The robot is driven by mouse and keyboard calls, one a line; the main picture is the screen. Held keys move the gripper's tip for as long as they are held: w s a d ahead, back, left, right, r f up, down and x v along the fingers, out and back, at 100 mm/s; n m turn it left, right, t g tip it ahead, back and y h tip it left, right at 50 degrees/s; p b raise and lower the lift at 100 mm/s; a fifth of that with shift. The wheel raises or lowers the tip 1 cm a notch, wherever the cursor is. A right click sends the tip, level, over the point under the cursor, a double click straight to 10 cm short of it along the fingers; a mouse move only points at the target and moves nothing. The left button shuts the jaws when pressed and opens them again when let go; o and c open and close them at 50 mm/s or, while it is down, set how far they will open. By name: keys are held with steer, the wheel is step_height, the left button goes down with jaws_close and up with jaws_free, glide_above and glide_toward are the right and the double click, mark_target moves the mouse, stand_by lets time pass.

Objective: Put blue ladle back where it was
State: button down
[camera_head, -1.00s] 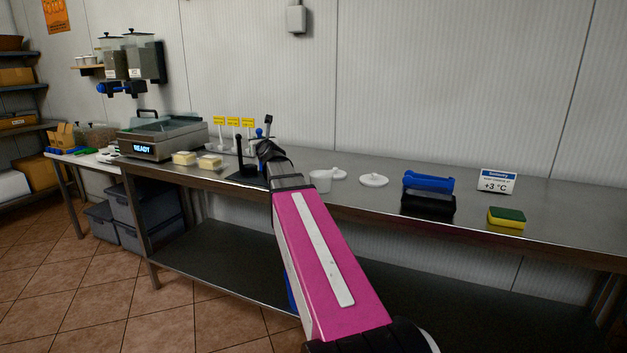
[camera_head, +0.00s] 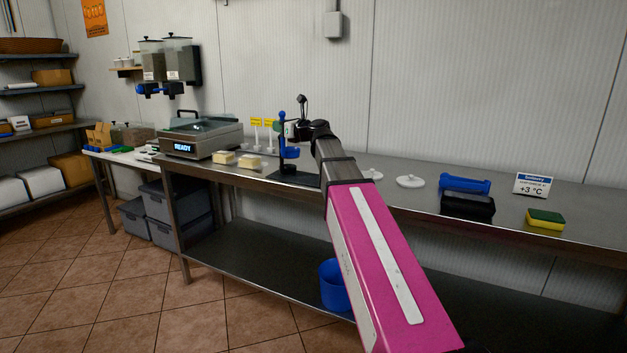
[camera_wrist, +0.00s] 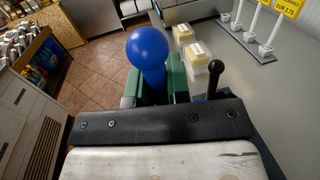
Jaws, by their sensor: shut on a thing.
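The blue ladle (camera_head: 282,137) stands upright above the steel counter, over or beside a black stand (camera_head: 295,177). Its round blue top (camera_wrist: 148,47) fills the upper middle of the wrist view. My gripper (camera_head: 288,130) is shut on the ladle; its green fingers (camera_wrist: 155,88) sit on both sides of the blue handle in the wrist view. The stand's black-topped post (camera_wrist: 214,78) shows just right of the fingers. The ladle's lower end is hidden in the wrist view, and I cannot tell whether it touches the stand.
Left of the stand are two butter-like blocks (camera_head: 223,157), yellow price signs (camera_head: 257,122) and a scale (camera_head: 202,140) reading READY. To the right lie a white lid (camera_head: 410,181), a black and blue box (camera_head: 467,204) and a sponge (camera_head: 545,219). A blue bucket (camera_head: 333,286) stands below.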

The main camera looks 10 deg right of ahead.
steer(key=w+d+f, duration=0.4)
steer(key=d+f, duration=0.6)
steer(key=shift+f, duration=0.3)
steer(key=shift+w+d+f, duration=0.1)
steer(key=c, duration=1.1)
jaws_free()
steer(key=shift+g, duration=0.3)
steer(key=v, duration=1.2)
steer(key=shift+f, duration=0.15)
